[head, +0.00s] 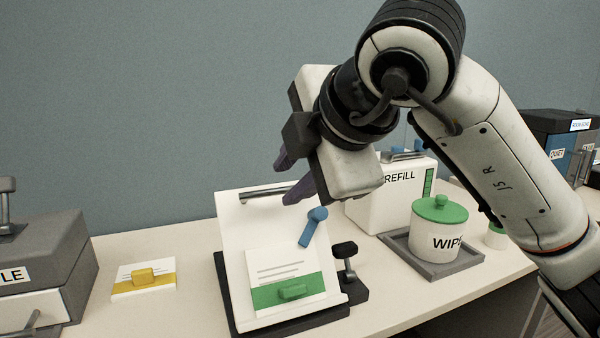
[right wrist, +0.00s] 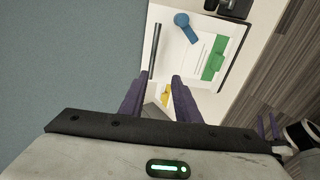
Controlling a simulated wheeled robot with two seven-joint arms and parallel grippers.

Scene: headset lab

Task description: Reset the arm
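My right gripper (head: 288,178) is raised above the white slanted board (head: 232,222), near its top edge. Its two purple fingers are apart with nothing between them, as the right wrist view (right wrist: 158,95) also shows. My right arm reaches in from the right side of the head view and bends over the table.
The board carries a blue lever (head: 313,226) and a green-banded card (head: 287,283). A yellow-banded card (head: 144,280) lies left. A grey box (head: 50,245) stands far left. A WIPE pot (head: 438,228) and a REFILL box (head: 392,207) stand right, below my arm.

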